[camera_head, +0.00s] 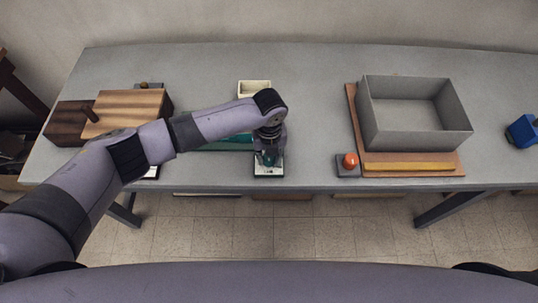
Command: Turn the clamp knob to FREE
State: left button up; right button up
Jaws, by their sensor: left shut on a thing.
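My left gripper (269,158) points down at the front edge of the table, a little left of the middle. It is shut on a small dark teal thing, likely the clamp knob, which it mostly covers. Under it a white plate (268,171) with small dark marks shows; the marks are too small to read. I cannot tell which way the knob points. My right gripper is not in view.
The grey table (310,120) holds a grey open box (414,141) on a brown board, an orange-red ball-topped block (349,161), a wooden block (128,108) at left, a cream box (254,88) behind my wrist and a blue object (522,131) at far right.

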pick_arm(q)
jog(key=o, duration=1.2)
notch_tip(320, 180, up, 12)
jog(key=shift+r, duration=0.1)
dwell(0.3)
